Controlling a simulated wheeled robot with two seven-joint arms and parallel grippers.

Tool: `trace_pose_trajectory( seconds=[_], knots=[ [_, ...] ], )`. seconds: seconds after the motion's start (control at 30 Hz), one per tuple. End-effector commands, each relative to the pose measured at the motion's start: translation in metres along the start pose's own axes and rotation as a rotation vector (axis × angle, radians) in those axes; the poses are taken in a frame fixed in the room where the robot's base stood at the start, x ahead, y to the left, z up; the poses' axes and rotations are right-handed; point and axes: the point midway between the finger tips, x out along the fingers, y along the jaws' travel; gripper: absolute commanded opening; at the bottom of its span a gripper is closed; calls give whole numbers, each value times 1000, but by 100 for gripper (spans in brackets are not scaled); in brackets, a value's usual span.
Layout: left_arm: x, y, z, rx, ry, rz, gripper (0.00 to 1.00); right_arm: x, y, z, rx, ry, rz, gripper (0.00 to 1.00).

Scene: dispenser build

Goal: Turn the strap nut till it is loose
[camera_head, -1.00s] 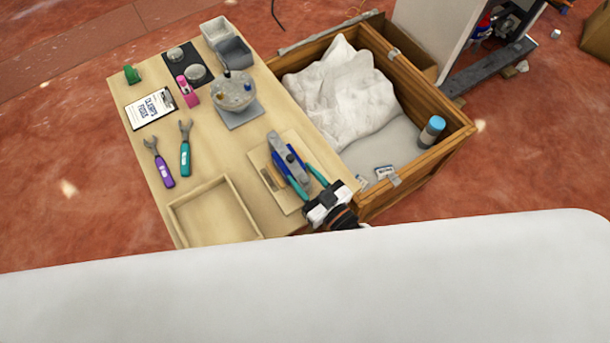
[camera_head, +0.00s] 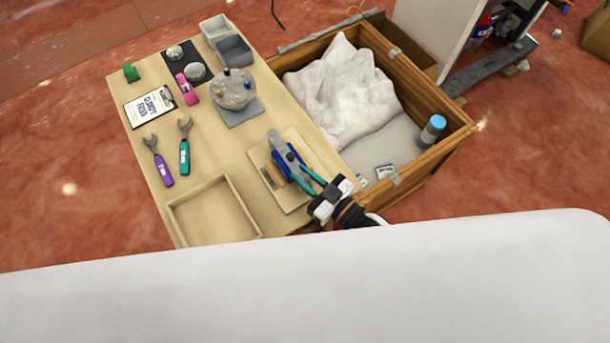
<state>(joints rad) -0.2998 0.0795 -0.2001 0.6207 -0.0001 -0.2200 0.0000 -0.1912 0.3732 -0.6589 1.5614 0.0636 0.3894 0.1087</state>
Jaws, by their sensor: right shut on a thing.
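A small dark knob, which looks like the strap nut (camera_head: 291,157), sits on the bar. My right gripper (camera_head: 292,162) reaches in from the lower right, with long teal fingers and blue tips. The tips lie close on both sides of the nut and look shut on it. The fingers partly cover the bar, so the exact contact is too small to see. My left gripper is not in view.
A purple wrench (camera_head: 159,163) and a teal wrench (camera_head: 185,150) lie to the left. An empty wooden tray (camera_head: 252,219) is at the front. A round grey device (camera_head: 233,91) stands behind the board. An open crate (camera_head: 446,153) adjoins the table on the right.

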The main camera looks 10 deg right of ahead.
Motion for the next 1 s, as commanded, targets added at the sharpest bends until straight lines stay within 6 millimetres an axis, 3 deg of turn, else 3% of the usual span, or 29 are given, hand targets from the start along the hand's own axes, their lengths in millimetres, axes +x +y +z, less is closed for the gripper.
trace_pose_trajectory(
  seconds=[1.0],
  knots=[
    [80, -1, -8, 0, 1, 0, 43, 2, -2, -5, -7, 1, 950, 0]
  ],
)
